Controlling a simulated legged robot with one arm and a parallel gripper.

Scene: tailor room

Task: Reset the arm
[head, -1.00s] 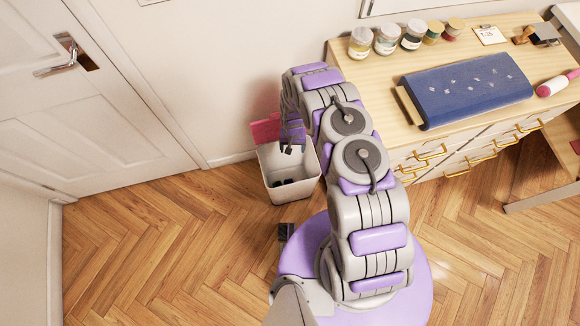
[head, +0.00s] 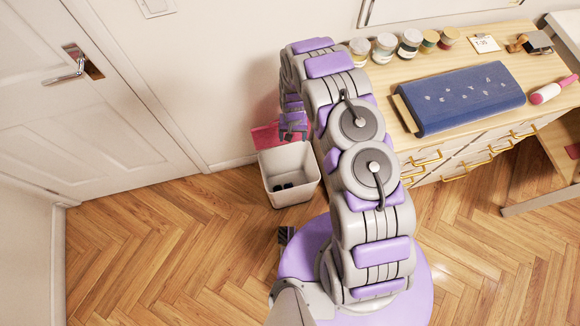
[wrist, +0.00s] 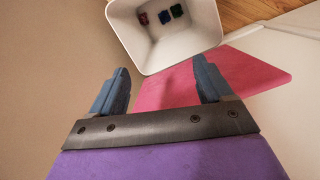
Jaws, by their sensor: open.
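My gripper (head: 293,134) is at the end of my raised arm, just above and behind the white bin in the head view. In the wrist view my gripper (wrist: 160,88) has its two fingers wide apart with nothing between them. The bin (head: 290,163) stands on the floor, open at the top, with small dark things inside.
A pink panel (head: 266,136) is behind the bin, by the wall. A wooden drawer cabinet (head: 385,85) stands to the right, holding jars (head: 385,46) and a blue padded board (head: 462,97). A white door (head: 90,110) is at the left. The wooden floor (head: 170,240) at the front left is clear.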

